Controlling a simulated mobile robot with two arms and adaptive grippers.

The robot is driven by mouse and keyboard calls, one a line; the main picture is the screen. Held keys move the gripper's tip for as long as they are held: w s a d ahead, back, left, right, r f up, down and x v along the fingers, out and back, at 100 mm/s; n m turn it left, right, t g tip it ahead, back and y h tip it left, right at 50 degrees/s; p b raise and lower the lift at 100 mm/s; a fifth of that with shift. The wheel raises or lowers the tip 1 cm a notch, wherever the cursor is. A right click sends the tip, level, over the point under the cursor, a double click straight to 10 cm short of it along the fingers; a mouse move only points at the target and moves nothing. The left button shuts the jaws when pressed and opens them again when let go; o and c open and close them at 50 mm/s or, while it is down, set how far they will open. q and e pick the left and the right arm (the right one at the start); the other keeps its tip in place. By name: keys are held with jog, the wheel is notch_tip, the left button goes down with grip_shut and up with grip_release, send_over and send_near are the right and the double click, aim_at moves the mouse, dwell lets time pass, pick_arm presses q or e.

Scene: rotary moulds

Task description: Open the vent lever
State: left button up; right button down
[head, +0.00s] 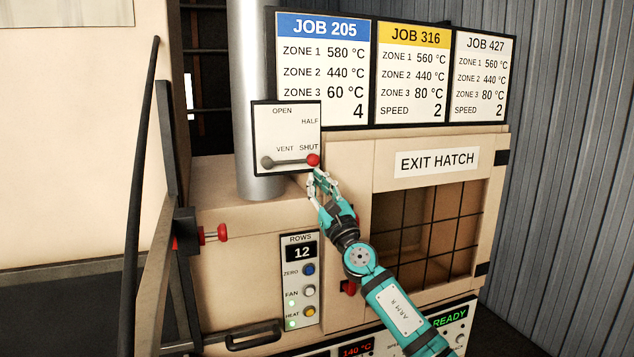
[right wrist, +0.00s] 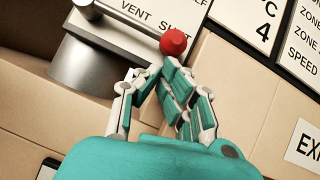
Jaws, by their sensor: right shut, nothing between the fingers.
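The vent lever (head: 290,161) is a grey bar with a red knob (head: 313,160) on a white plate (head: 286,125) marked OPEN, HALF, SHUT and VENT. The lever lies nearly level, its pivot at the left and its knob just below SHUT. My right gripper (head: 315,175) is shut and empty, with its fingertips just below the knob. In the right wrist view the red knob (right wrist: 174,42) shows just beyond the fingertips (right wrist: 160,66); I cannot tell whether they touch it. My left gripper is not in view.
A grey vertical pipe (head: 257,90) stands behind the plate. Job boards (head: 322,70) hang to the right, above the exit hatch (head: 430,230) with its dark grid. A ROWS panel (head: 299,280) with buttons is below. A red-knobbed rod (head: 215,233) sticks out at the left.

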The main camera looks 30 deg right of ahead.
jog(key=shift+s+d+r+p, duration=0.1)
jog(key=shift+d+r+p, duration=0.1)
jog(key=shift+r, duration=0.2)
jog(key=shift+s+d+r+p, duration=0.1)
jog(key=shift+r+p, duration=0.1)
jog(key=shift+r, duration=0.2)
jog(key=v, duration=1.2)
jog(key=shift+w+f, duration=0.1)
